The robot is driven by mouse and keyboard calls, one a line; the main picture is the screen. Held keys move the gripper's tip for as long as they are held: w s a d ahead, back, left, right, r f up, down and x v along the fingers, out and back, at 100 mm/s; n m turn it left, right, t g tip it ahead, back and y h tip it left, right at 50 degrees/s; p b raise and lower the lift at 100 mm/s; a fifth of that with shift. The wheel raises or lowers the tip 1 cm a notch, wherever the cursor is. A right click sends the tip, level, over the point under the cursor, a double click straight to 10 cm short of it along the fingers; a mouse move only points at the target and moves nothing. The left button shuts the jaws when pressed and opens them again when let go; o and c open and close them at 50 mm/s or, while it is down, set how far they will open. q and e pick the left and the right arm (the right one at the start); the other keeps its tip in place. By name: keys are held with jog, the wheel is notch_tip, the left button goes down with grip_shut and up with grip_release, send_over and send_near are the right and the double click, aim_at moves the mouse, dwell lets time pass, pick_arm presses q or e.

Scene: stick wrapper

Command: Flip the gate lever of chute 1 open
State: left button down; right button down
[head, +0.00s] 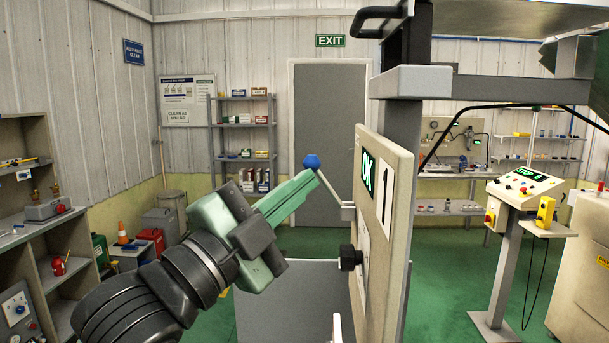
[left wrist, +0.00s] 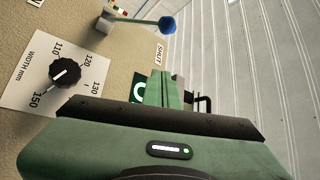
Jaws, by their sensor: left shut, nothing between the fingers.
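The gate lever (head: 328,186) is a thin metal rod with a blue ball knob (head: 311,161). It juts from a bracket on the beige panel (head: 402,165), which carries a "1" plate and a green "OK" display. In the left wrist view the blue ball (left wrist: 168,25) is near a "SHUT" label (left wrist: 159,54). My left gripper (head: 314,179) is shut and empty, its green fingertips just below the ball beside the rod. I cannot tell whether they touch. In the left wrist view the closed fingers (left wrist: 160,88) are apart from the ball in the picture. My right gripper is not in view.
A black width dial (left wrist: 64,73) is on the panel, near the lever. A grey post (head: 405,120) and beam stand behind the panel. A control console (head: 525,188) stands at right. Shelves (head: 30,220) are at left. The space left of the panel is open.

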aim_at(317, 165)
pick_arm(q)
jog(key=p+x, duration=0.1)
jog(key=x, duration=0.2)
jog(key=p+x, duration=0.1)
jog(key=x, duration=0.2)
jog(key=p+x, duration=0.1)
jog(key=x, duration=0.2)
jog(key=shift+s+r+p, duration=0.15)
jog(key=shift+r+p, duration=0.15)
jog(key=shift+p, duration=0.1)
jog(key=a, duration=0.1)
jog(key=w+a+f+p, duration=0.1)
jog(key=a+f, duration=0.1)
jog(key=shift+w+a+f, duration=0.1)
jog(key=shift+w+a, duration=0.15)
jog(key=shift+w, duration=0.1)
jog(key=shift+d, duration=0.15)
jog(key=shift+d, duration=0.1)
